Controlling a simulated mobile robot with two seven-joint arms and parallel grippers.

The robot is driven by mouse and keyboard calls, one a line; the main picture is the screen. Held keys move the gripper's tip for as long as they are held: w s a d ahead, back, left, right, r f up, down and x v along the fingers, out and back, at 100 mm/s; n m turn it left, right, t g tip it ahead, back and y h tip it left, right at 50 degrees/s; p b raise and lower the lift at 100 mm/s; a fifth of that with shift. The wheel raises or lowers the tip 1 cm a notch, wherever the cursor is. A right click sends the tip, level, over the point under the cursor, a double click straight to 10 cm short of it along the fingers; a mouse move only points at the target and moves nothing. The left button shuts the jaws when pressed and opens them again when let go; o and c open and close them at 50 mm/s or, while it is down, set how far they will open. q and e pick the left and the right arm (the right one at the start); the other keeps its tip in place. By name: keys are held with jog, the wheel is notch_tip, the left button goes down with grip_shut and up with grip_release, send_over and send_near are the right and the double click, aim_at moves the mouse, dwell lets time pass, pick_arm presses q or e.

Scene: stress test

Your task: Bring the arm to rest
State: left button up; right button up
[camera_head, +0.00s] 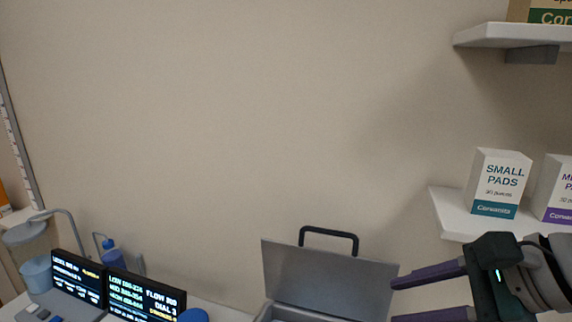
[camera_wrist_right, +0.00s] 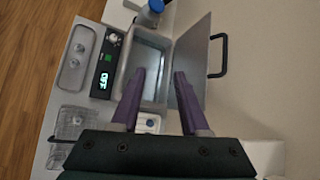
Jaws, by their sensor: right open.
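My right gripper (camera_head: 432,297) reaches in from the right in the head view, with its two purple fingers spread and nothing between them. It also shows in the right wrist view (camera_wrist_right: 157,100), where the fingers are apart above a grey metal box (camera_wrist_right: 153,65) with its lid (camera_wrist_right: 189,80) raised. In the head view the lid (camera_head: 325,280) stands open just left of the fingertips, with a black handle (camera_head: 328,233) on top. I cannot tell from the head view whether the fingers touch the lid. My left gripper is not in view.
Shelves on the right hold a SMALL PADS box (camera_head: 498,182) and another box (camera_head: 556,188). Lit displays (camera_head: 145,297) stand at the lower left. Clear trays (camera_wrist_right: 73,122) and a blue-capped bottle (camera_wrist_right: 150,12) lie around the box. The wall above is bare.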

jog(key=s+d+f+n+g+h, duration=0.2)
jog(key=s+n+h, duration=0.5)
jog(key=s+n, duration=1.35)
pick_arm(q)
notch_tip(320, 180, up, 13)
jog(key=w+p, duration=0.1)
jog(key=p, duration=1.2)
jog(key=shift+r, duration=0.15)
pick_arm(e)
jog(key=w+r+v, duration=0.1)
jog(key=w+v, duration=0.1)
jog(key=v, duration=1.2)
jog(key=shift+d, duration=0.3)
jog(key=shift+w, duration=0.1)
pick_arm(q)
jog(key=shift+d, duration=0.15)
